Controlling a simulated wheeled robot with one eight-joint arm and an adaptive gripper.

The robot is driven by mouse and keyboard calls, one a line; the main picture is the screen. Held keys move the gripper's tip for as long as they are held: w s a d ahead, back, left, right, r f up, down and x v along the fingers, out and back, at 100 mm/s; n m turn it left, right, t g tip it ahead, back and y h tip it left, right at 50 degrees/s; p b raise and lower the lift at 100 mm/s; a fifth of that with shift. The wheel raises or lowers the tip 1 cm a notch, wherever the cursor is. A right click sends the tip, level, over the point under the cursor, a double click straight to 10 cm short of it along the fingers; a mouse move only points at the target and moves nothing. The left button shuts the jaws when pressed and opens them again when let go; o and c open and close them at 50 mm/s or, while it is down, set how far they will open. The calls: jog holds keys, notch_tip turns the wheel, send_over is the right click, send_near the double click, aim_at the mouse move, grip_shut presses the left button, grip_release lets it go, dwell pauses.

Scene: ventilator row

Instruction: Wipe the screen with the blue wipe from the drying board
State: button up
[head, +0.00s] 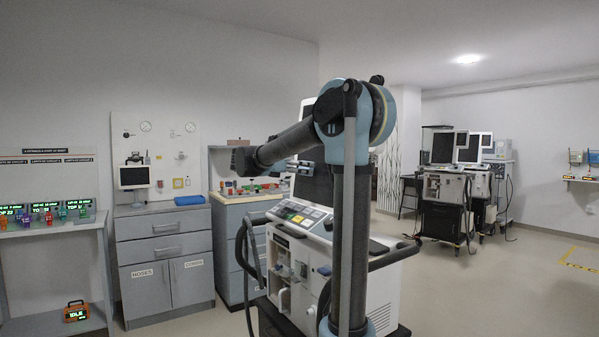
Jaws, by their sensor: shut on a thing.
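The nearest ventilator's dark screen (312,186) stands upright above its sloped key panel, partly hidden behind my arm. Its white body (375,284) is close in front of me. I cannot see what my gripper holds. No drying board can be clearly picked out.
A grey cabinet (165,250) carries a small monitor (134,177). A shelf (50,229) with coloured items and lit signs stands at left. More ventilators (447,190) stand at back right. The right floor is open. The near ventilator's handles and hoses stick out.

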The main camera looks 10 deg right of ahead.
aim_at(315, 169)
jog(key=shift+d, duration=0.2)
jog(key=shift+s+d, duration=0.35)
jog(key=shift+s, duration=0.55)
jog(key=shift+s+d, duration=0.35)
jog(key=shift+s, duration=0.5)
jog(key=shift+d, duration=0.15)
jog(key=shift+w+a, duration=0.25)
jog(key=shift+w, duration=0.4)
jog(key=shift+w+a, duration=0.2)
jog(key=shift+w, duration=0.4)
jog(key=shift+w+a, duration=0.25)
jog(key=shift+w, duration=0.4)
jog(key=shift+a, duration=0.1)
jog(key=shift+v, duration=2.9)
